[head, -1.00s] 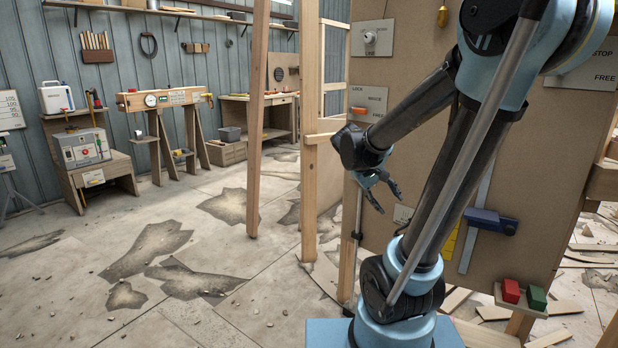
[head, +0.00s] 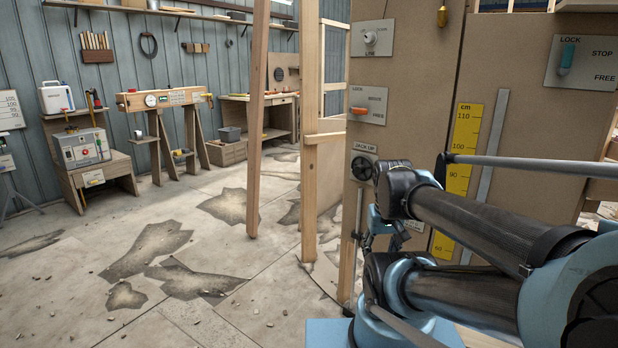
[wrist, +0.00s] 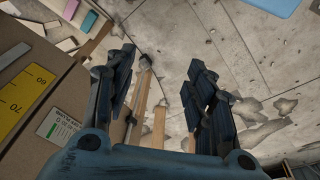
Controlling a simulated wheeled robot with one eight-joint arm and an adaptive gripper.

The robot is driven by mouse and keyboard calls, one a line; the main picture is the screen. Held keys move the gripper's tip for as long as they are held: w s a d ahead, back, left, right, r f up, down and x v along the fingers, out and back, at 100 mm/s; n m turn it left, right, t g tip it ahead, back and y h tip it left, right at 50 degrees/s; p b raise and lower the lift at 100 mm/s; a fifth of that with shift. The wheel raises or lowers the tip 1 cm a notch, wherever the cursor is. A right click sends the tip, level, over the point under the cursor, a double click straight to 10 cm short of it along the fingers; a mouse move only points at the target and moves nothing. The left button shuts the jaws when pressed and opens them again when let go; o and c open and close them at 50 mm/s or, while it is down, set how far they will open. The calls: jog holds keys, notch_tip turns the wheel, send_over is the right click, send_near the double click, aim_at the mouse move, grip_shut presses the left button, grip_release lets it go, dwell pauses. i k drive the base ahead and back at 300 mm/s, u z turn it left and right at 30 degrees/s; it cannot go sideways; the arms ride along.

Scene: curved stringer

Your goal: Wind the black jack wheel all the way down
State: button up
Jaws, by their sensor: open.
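The black jack wheel (head: 363,168) sits on a small plate marked JACK UP, low on the left part of the brown panel. My wrist partly covers the plate's right side in the head view. My gripper hangs below and just right of the wheel, mostly hidden by my arm in that view. In the wrist view my gripper (wrist: 160,92) is open, its dark fingers wide apart with nothing between them. The wheel does not show in the wrist view. The yellow cm scale (head: 464,150) stands to the right of the wheel; its lower part is behind my arm.
An orange lever (head: 359,111) on a LOCK/FREE plate is above the wheel. A white knob (head: 370,39) is higher, and a teal lever (head: 567,58) is at upper right. A wooden post (head: 308,130) stands left of the panel. The floor farther left is open.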

aim_at(361, 167)
jog(key=u, duration=0.3)
jog(key=k, duration=0.35)
jog(key=u, duration=0.85)
jog(key=k, duration=0.85)
jog(key=u, duration=0.2)
jog(key=i, duration=0.85)
jog(key=z, duration=0.3)
